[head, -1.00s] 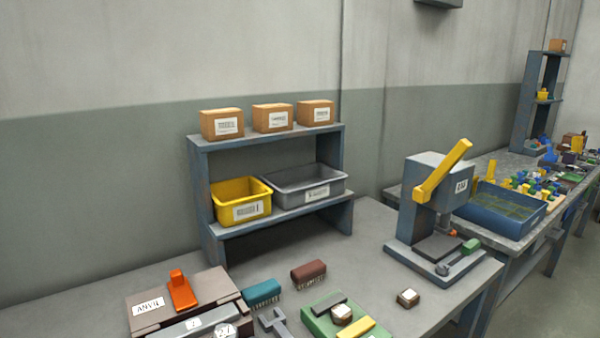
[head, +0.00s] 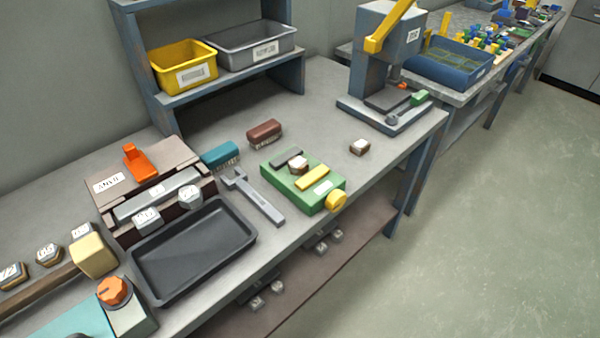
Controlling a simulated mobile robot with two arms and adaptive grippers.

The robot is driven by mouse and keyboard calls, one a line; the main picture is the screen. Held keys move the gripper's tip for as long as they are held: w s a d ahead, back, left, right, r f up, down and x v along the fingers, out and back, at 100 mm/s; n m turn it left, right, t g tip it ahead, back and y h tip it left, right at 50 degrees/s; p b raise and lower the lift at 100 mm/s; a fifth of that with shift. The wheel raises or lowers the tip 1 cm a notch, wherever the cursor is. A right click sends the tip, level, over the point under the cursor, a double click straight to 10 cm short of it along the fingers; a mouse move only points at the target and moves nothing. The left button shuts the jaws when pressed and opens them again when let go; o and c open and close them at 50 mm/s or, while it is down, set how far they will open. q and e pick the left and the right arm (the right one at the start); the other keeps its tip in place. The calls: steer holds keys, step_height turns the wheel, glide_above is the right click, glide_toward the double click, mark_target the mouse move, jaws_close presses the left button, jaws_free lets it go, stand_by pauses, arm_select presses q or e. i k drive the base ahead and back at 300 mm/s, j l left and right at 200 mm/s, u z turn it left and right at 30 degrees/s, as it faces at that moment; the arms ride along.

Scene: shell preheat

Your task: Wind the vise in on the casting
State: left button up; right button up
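The vise is probably the green block (head: 283,184) on the bench in the head view, with a dark grey bar (head: 286,158), a yellow bar (head: 313,177) and a round yellow knob (head: 337,201) at its front right. A small brown casting with a white top (head: 298,163) sits on it between the two bars. It looks close to the grey bar, with a gap to the yellow bar. Whether it touches either is too small to tell. A similar brown and white piece (head: 360,147) lies loose on the bench to the right. Neither gripper is in view.
A grey wrench (head: 258,199) lies left of the vise, near a black tray (head: 190,252). Teal (head: 221,155) and brown (head: 265,133) brushes stand behind. A press (head: 375,60) stands at the back right. Bare bench (head: 315,100) lies behind the vise.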

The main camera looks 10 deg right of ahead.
mark_target(335, 200)
steer(key=u, duration=0.45)
steer(key=l+u, duration=0.3)
steer(key=u, duration=0.15)
steer(key=i+l+u, duration=0.1)
steer(key=l+u, duration=0.2)
steer(key=u, duration=0.15)
steer(key=l+u, duration=0.3)
steer(key=u, duration=0.15)
steer(key=k+l+u, duration=0.1)
steer(key=l+u, duration=0.2)
steer(key=u, duration=0.2)
